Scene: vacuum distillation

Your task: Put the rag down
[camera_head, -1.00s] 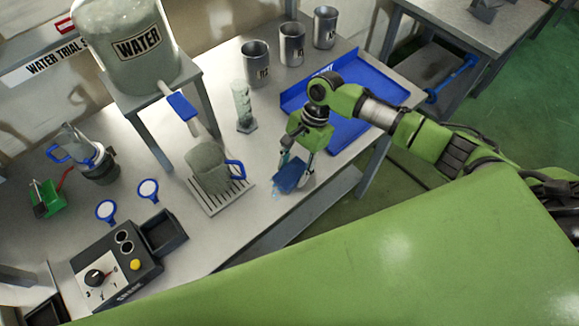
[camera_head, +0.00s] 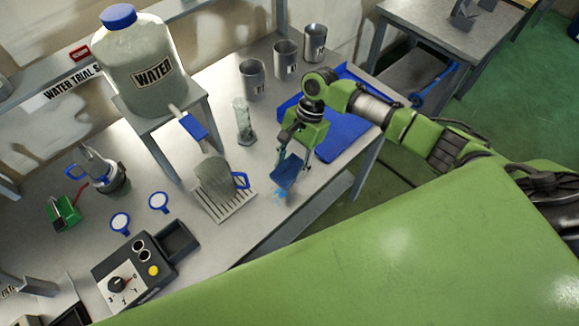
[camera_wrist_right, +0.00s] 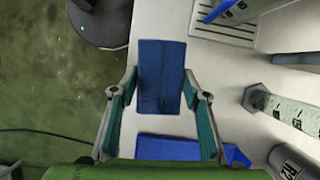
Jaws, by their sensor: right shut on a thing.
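The rag (camera_head: 287,171) is a small folded blue cloth. My right gripper (camera_head: 293,158) is shut on it and holds it by the front edge of the grey table, between the drip grate and the blue tray. In the right wrist view the rag (camera_wrist_right: 161,76) lies flat between the two fingers of the gripper (camera_wrist_right: 160,100), partly over the table edge. I cannot tell whether the rag touches the table. My left gripper is not in view.
The blue tray (camera_head: 345,135) lies right of the gripper. A glass cylinder (camera_head: 243,121) and a pitcher on a drip grate (camera_head: 232,208) stand left of it. Metal beakers (camera_head: 285,62) stand behind. A water tank (camera_head: 140,75) is at the back left.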

